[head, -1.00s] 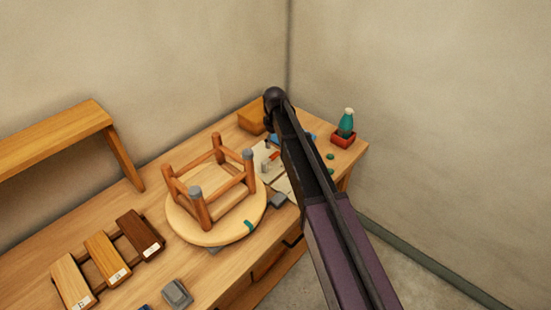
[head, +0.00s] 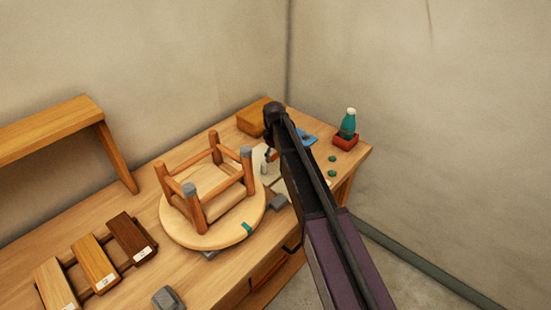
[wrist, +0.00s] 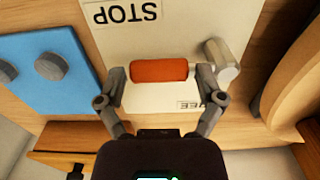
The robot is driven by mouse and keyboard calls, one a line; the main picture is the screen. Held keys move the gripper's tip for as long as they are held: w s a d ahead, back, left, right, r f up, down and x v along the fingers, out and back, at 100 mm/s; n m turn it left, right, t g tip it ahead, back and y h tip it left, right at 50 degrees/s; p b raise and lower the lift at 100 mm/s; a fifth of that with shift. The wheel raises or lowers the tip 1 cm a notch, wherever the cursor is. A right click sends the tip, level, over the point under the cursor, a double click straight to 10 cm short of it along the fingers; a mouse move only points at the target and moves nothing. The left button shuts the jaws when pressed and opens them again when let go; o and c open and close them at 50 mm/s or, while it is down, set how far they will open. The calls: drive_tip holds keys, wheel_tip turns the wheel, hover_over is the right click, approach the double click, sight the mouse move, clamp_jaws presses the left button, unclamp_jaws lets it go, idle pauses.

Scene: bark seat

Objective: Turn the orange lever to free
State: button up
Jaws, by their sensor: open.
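The orange lever (wrist: 160,70) lies between the two fingers of my open gripper (wrist: 160,82) in the wrist view. A finger stands at each end of it, close to it; I cannot tell if either touches. The lever is on a cream plate (wrist: 155,101) with an upside-down STOP label (wrist: 124,12) beyond it. A second label, partly hidden and ending in EE (wrist: 190,104), is on the near side. A pale cylindrical post (wrist: 220,60) stands right of the lever. In the head view the lever (head: 271,155) shows small, and my arm hides much of the plate.
An upturned stool (head: 212,185) stands left of the plate. A blue plate with round knobs (wrist: 45,70) lies left in the wrist view. A teal bottle (head: 348,124) in a red tray (head: 345,142) stands at the bench's right end.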

idle(0.3)
drive_tip(key=c, duration=0.9)
drive_tip(key=shift+d, duration=0.2)
drive_tip(key=shift+c, duration=0.8)
drive_tip(key=shift+a, duration=0.35)
